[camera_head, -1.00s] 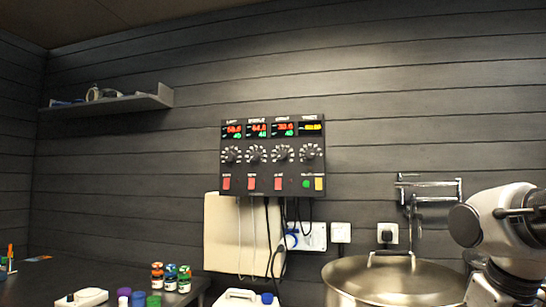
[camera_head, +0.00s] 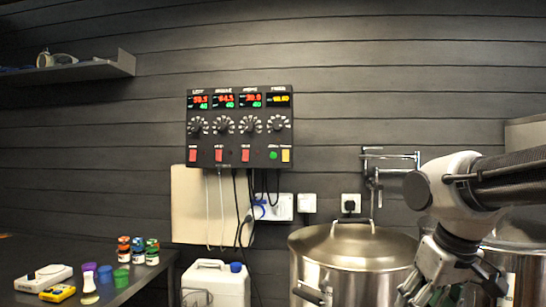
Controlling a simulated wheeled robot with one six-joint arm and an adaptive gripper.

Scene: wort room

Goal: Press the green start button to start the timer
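The black control box (camera_head: 240,128) hangs on the dark plank wall. My gripper (camera_head: 424,292) is at the lower right, in front of the kettle, pointing down and well away from the button. Its fingertips are near the bottom edge, and I cannot tell whether they are open or shut. Nothing covers the button.
A steel kettle (camera_head: 340,250) with a lid stands below and right of the box; another pot (camera_head: 525,262) is at the right edge. A white canister (camera_head: 215,284) stands under the box. A dark table (camera_head: 130,285) at left holds small jars. Cables hang below the box.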

